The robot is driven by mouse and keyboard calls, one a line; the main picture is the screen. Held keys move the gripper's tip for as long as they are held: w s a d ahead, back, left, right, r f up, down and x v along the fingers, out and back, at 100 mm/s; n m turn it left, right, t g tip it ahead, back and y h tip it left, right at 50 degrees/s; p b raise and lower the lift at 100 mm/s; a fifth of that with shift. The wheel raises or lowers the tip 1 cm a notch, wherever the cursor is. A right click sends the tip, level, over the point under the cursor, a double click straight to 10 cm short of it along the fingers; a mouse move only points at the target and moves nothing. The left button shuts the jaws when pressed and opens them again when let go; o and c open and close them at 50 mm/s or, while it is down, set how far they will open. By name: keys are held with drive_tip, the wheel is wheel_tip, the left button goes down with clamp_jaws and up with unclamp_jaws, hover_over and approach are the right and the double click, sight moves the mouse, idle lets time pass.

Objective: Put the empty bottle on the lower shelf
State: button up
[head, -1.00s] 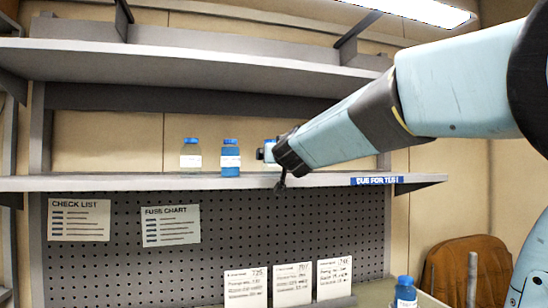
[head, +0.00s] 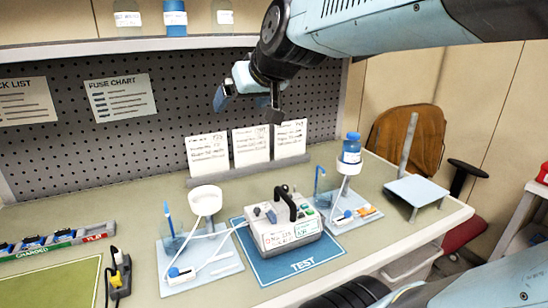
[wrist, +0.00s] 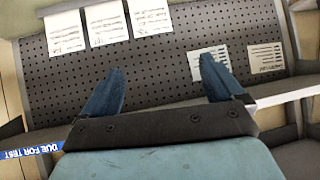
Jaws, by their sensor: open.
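The shelf (head: 70,54) crosses the top of the head view. Two pale, see-through bottles stand on it, one at the left (head: 127,19) and one at the right (head: 223,17), with a blue-filled bottle (head: 175,19) between them. The pale ones look empty; their tops are cut off by the frame. Another blue-filled bottle (head: 350,148) sits upright on a stand at the right of the bench. My gripper (head: 246,106) is open and empty, below the shelf edge and in front of the pegboard. In the wrist view its spread fingers (wrist: 164,70) have nothing between them.
A pump tester (head: 285,228) stands on the blue TEST mat (head: 262,262). An empty white holder (head: 206,197) stands left of it. Cards (head: 250,147) lean against the pegboard. A charging rack (head: 60,243) is at the left, a chair (head: 405,135) at the right.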

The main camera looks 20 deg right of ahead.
drive_tip(key=s+d+f+g+h, duration=0.1)
drive_tip(key=s+d+f+g, duration=0.1)
drive_tip(key=s+f, duration=0.3)
drive_tip(key=s+d+f+m+g+h, duration=0.1)
drive_tip(key=s+f+g, duration=0.1)
drive_tip(key=s+f, duration=0.3)
drive_tip(key=shift+s+d+f+g, duration=0.15)
drive_tip(key=shift+s+d+g, duration=0.2)
drive_tip(key=shift+s, duration=0.9)
